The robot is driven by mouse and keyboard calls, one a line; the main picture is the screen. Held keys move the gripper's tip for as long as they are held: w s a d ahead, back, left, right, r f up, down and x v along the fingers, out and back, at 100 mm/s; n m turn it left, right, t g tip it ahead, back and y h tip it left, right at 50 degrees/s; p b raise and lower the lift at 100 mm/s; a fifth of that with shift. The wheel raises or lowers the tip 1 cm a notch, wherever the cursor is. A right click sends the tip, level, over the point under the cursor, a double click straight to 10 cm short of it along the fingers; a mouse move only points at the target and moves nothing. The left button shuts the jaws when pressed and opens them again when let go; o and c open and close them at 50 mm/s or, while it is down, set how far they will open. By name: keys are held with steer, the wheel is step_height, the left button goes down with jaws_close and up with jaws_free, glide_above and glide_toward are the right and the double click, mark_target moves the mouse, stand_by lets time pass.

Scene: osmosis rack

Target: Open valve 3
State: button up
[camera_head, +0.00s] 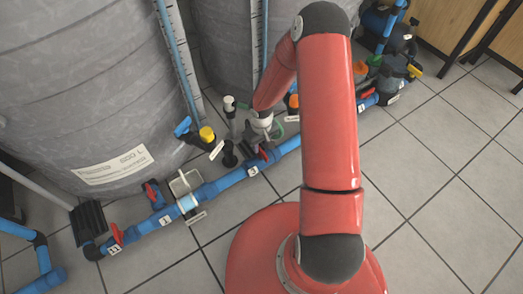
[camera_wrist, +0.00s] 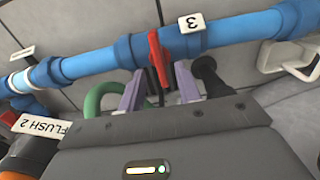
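Valve 3 has a red lever handle (camera_wrist: 157,57) on a blue pipe (camera_wrist: 100,63). A white tag reading 3 (camera_wrist: 192,22) is beside it, upside down in the wrist view. The lever lies across the pipe there. My gripper (camera_wrist: 161,76) is open, its two pale purple fingers on either side of the lever's near end. I cannot tell whether either finger touches it. In the head view my gripper (camera_head: 256,138) is at the pipe, just above the tag 3 (camera_head: 252,171); a bit of the red handle (camera_head: 264,154) shows there, and the fingers are mostly hidden.
A green hose (camera_wrist: 97,97) and a black knob (camera_wrist: 207,72) flank the fingers. A tag reading FLUSH 2 (camera_wrist: 42,126) is at lower left. Large grey tanks (camera_head: 75,80) stand behind the pipe. Tiled floor (camera_head: 440,190) is clear at right.

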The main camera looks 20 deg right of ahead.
mark_target(261, 151)
steer(key=shift+f, duration=1.65)
steer(key=shift+c, duration=0.3)
jaws_close()
